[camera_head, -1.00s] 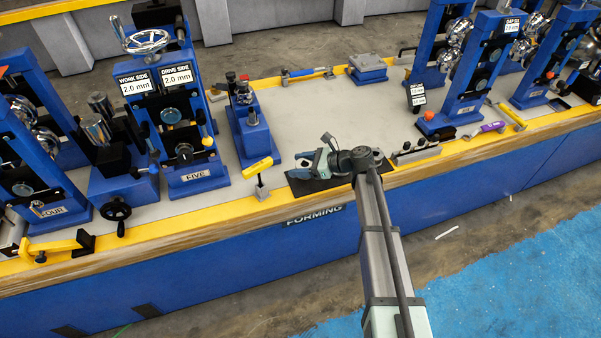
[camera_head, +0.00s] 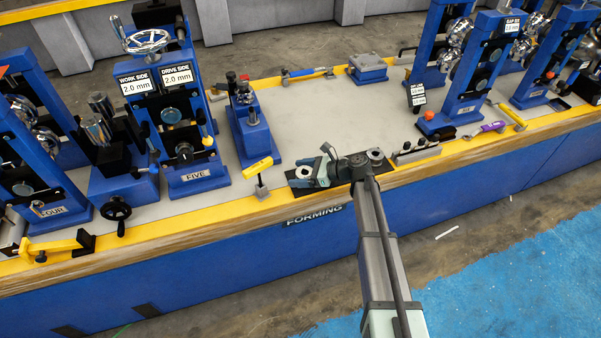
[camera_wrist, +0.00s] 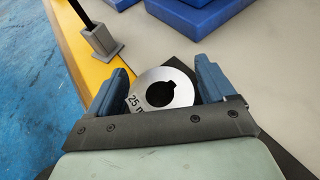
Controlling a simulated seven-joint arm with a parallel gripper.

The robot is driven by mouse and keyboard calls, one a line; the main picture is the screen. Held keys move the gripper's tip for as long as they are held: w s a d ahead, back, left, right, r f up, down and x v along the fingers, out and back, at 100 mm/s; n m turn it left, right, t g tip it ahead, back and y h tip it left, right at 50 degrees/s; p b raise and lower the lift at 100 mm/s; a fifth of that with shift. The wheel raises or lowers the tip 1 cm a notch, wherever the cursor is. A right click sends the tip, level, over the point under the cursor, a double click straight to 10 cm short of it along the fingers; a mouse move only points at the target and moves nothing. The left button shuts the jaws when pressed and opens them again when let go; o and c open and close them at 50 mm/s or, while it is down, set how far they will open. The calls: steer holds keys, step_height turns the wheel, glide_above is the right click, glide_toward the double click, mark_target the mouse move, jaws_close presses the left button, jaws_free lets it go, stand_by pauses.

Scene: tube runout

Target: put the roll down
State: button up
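The roll (camera_head: 303,172) is a short silver steel ring with a keyed bore. It lies flat, bore up, on a dark mat (camera_head: 339,177) at the bench's front edge. In the wrist view the roll (camera_wrist: 164,91) shows part of a "25 m…" marking. My gripper (camera_head: 318,170) is low over the mat, just right of the roll. In the wrist view my gripper (camera_wrist: 163,80) has its two blue fingers apart, one either side of the roll, with narrow gaps showing. The roll's near edge is partly hidden by the gripper body.
A yellow-handled tool on a small block (camera_head: 258,175) stands just left of the mat. A blue stand (camera_head: 246,125) is behind it, and the FIVE mill stand (camera_head: 180,120) is farther left. Small parts (camera_head: 416,152) line the edge at right.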

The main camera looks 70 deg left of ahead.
steer(key=shift+o, duration=0.4)
steer(key=shift+w+d+r, duration=0.1)
steer(key=shift+w+r, duration=0.05)
steer(key=shift+r, duration=0.05)
steer(key=v, duration=1.1)
steer(key=shift+w+d, duration=0.15)
steer(key=shift+w, duration=0.15)
steer(key=shift+w, duration=0.1)
